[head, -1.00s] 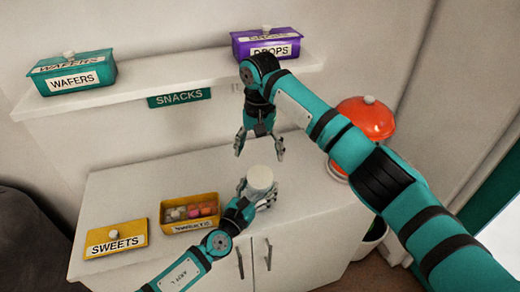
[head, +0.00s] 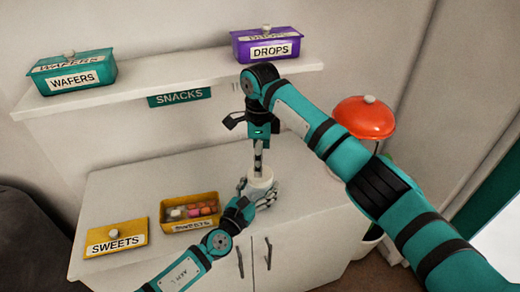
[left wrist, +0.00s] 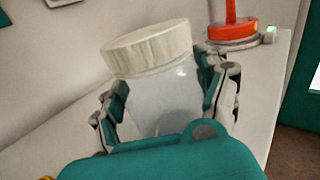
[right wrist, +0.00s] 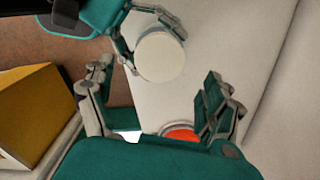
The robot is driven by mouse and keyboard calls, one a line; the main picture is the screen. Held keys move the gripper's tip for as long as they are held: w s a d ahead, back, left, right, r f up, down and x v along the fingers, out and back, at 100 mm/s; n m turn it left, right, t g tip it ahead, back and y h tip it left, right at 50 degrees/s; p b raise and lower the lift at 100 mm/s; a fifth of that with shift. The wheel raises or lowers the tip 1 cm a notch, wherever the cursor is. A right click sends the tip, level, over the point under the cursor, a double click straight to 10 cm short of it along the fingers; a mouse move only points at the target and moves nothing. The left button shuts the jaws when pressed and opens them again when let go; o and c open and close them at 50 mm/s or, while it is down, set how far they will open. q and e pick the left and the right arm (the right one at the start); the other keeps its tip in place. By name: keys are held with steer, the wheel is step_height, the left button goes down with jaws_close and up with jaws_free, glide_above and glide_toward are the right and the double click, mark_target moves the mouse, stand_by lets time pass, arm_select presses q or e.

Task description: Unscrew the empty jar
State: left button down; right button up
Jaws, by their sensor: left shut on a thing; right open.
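The jar shows best in the left wrist view (left wrist: 165,100), a clear body that looks empty under a cream-white lid (left wrist: 148,48). My left gripper (left wrist: 165,88) is shut around the jar body and holds it upright. In the head view the jar (head: 262,187) is over the front part of the cabinet top; I cannot tell whether it touches it. My right gripper (head: 258,168) is just above the lid, pointing down.
An open yellow sweets box (head: 190,226) and its lid (head: 117,239) lie at the left of the cabinet top (head: 130,190). An orange-red lamp (head: 364,118) stands at the right. Above, a shelf (head: 190,80) bears a teal wafers box (head: 72,74) and a purple drops box (head: 267,45).

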step_height(320, 180, down, 6)
steer(key=shift+r, duration=0.1)
steer(key=shift+c, duration=0.3)
